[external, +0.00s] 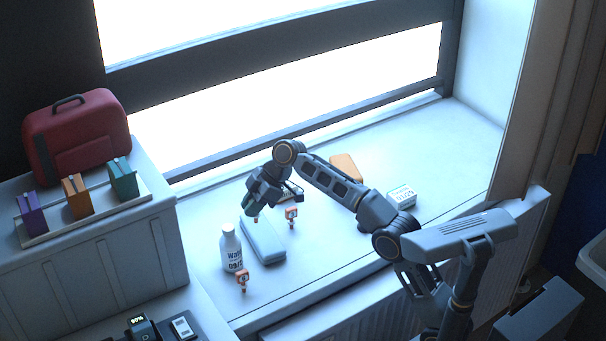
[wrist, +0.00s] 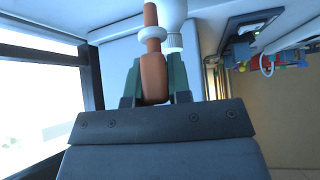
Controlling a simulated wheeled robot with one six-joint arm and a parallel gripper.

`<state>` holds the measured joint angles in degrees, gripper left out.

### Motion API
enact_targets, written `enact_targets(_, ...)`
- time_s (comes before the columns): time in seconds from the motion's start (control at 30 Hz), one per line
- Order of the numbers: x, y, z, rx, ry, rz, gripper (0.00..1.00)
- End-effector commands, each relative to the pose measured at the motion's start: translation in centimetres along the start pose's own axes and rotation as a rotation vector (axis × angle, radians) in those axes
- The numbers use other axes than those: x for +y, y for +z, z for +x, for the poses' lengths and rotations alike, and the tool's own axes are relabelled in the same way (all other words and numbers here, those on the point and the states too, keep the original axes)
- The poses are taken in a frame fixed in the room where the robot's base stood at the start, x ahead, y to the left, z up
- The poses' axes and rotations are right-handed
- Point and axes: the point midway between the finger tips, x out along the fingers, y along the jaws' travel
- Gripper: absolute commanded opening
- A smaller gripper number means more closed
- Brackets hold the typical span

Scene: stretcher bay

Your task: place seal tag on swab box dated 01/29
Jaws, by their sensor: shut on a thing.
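My gripper (external: 255,212) points down over the windowsill, above the far-left end of a pale blue case. It is shut on an orange seal tag (external: 256,220). In the wrist view the orange-brown tag (wrist: 153,75), with a white ring around it, is pinched between the green fingers (wrist: 155,85). A small white box (external: 402,196) with dark print, probably a date, lies on the sill right of my arm; the print is too small to read surely. Another dark-edged box (external: 291,190) is partly hidden behind my gripper, its label unreadable.
The pale blue case (external: 263,241) lies below my gripper. A labelled white bottle (external: 231,249) stands left of it. Two other orange tags (external: 291,215) (external: 243,279) stand nearby. An orange case (external: 346,167) lies at the back. The sill's right end is clear.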

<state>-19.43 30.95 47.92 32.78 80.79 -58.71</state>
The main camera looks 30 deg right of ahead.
Motion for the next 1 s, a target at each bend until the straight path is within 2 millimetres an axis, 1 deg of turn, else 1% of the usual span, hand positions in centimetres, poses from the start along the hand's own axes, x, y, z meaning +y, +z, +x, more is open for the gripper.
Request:
enact_targets(0.13,0.5,0.4,-0.8,-0.003,0.011,0.013,0.0)
enact_targets(0.17,0.8,0.5,-1.4,-0.003,0.016,0.019,0.0)
enact_targets(0.23,1.7,0.9,-3.1,-0.004,0.035,0.041,0.0)
enact_targets(0.27,2.1,1.2,-4.1,-0.004,0.046,0.053,0.0)
enact_targets(0.37,3.7,2.3,-8.3,-0.006,0.089,0.106,0.0)
enact_targets(0.4,4.3,3.1,-10.3,-0.008,0.11,0.134,0.0)
enact_targets(0.47,5.1,4.5,-13.4,-0.01,0.144,0.179,0.0)
enact_targets(0.5,5.5,5.6,-15.5,-0.011,0.169,0.212,0.0)
enact_targets(0.57,5.9,7.4,-18.4,-0.012,0.206,0.261,0.0)
enact_targets(0.6,6.1,8.7,-20.4,-0.013,0.231,0.293,0.0)
enact_targets(0.67,6.1,10.8,-23.2,-0.015,0.265,0.341,0.0)
enact_targets(0.7,5.9,12.2,-25.0,-0.016,0.288,0.369,0.0)
enact_targets(0.77,5.5,14.4,-27.7,-0.018,0.322,0.413,0.0)
enact_targets(0.8,5.0,15.9,-29.4,-0.019,0.342,0.441,0.0)
enact_targets(0.87,4.0,18.1,-31.8,-0.02,0.373,0.482,0.0)
enact_targets(0.9,3.2,19.6,-33.2,-0.021,0.392,0.506,0.0)
enact_targets(0.97,1.7,21.9,-35.2,-0.022,0.42,0.543,0.0)
enact_targets(1.0,0.5,23.4,-36.3,-0.024,0.435,0.563,0.0)
